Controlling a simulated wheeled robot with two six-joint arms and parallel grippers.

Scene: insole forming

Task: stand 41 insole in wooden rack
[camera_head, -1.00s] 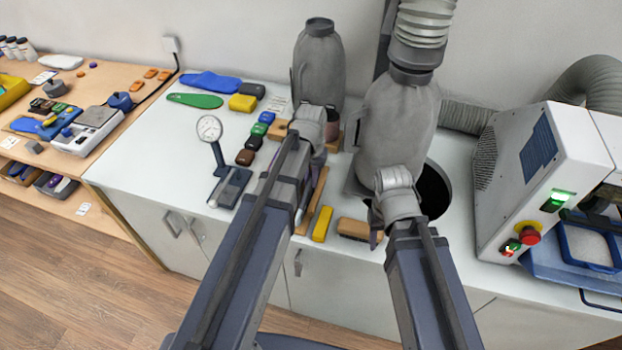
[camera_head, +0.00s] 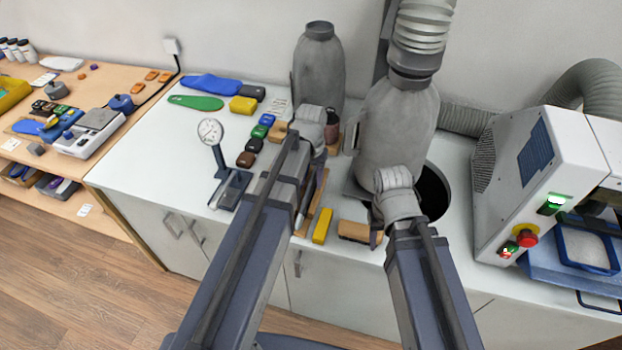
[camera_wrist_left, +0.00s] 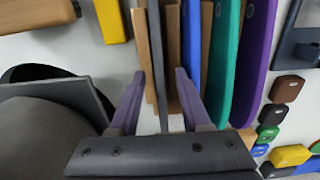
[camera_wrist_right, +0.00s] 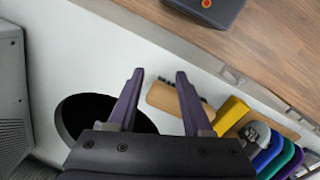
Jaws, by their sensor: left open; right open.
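In the left wrist view, the wooden rack (camera_wrist_left: 142,42) has upright slats. A dark grey insole (camera_wrist_left: 155,65) stands on edge in it, with blue (camera_wrist_left: 191,45), green (camera_wrist_left: 222,65) and purple (camera_wrist_left: 254,60) insoles to its right. No size marking is readable, so I cannot tell which is the 41. My left gripper (camera_wrist_left: 160,75) is open, its fingertips on either side of the grey insole; I cannot tell whether they touch it. In the head view my left arm hides most of the rack. My right gripper (camera_wrist_right: 160,74) is open and empty above the bench, beside a round dark opening.
A dial gauge (camera_head: 210,131) stands left of my left arm. A yellow block (camera_head: 322,226) and a wooden brush (camera_head: 358,231) lie near the bench's front edge. Grey dust bags (camera_head: 398,125) stand behind. A white machine (camera_head: 530,185) is at the right.

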